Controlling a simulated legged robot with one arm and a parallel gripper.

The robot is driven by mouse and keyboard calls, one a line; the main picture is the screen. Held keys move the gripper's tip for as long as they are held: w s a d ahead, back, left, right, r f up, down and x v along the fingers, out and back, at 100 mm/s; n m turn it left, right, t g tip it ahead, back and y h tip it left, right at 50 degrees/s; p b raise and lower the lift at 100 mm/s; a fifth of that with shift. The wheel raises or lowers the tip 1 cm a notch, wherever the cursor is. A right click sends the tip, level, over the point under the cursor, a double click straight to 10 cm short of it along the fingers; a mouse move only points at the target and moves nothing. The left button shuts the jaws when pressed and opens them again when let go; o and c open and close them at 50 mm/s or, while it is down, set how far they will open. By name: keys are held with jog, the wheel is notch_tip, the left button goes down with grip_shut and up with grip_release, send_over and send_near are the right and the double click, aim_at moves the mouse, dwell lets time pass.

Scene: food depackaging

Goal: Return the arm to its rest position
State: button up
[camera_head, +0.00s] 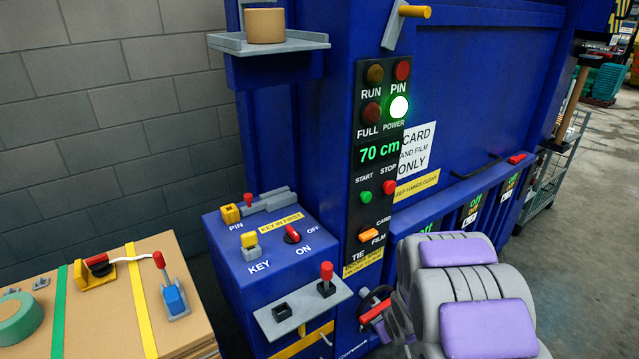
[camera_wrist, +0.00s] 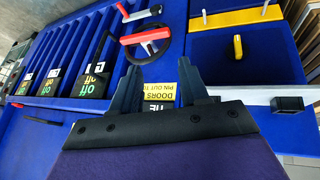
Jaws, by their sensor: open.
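My arm shows at the lower right in the head view, with grey links and purple pads, in front of the blue machine (camera_head: 470,90). My gripper (camera_wrist: 160,85) shows in the wrist view with two dark fingers apart and nothing between them. It faces the blue machine's front. A yellow label reading DOORS (camera_wrist: 160,92) shows behind the fingers. A red-handled wheel (camera_wrist: 145,38) is just beyond the fingers; its red handle (camera_head: 375,311) also shows beside my arm in the head view. My fingertips are hidden in the head view.
The control panel (camera_head: 366,215) has a lit POWER lamp and a 70 cm display. A small shelf with a red-knobbed lever (camera_head: 326,279) juts out left of my arm. A cardboard-coloured box top (camera_head: 105,310) with tools stands at lower left. Floor at right is open.

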jog(key=s+r+m+g+h, duration=0.1)
jog(key=s+r+m+g, duration=0.15)
jog(key=s+r, duration=0.75)
jog(key=s+r+m+g, duration=0.25)
jog(key=s+r, duration=0.45)
jog(key=s, duration=0.5)
jog(key=s+a+r+g, duration=0.1)
jog(key=s+a+r, duration=0.1)
jog(key=s, duration=0.5)
jog(key=s+a+r+g+y, duration=0.1)
jog(key=s+a+r+g, duration=0.1)
jog(key=s, duration=0.5)
jog(key=shift+s+a+r+b, duration=0.3)
jog(key=shift+r, duration=0.4)
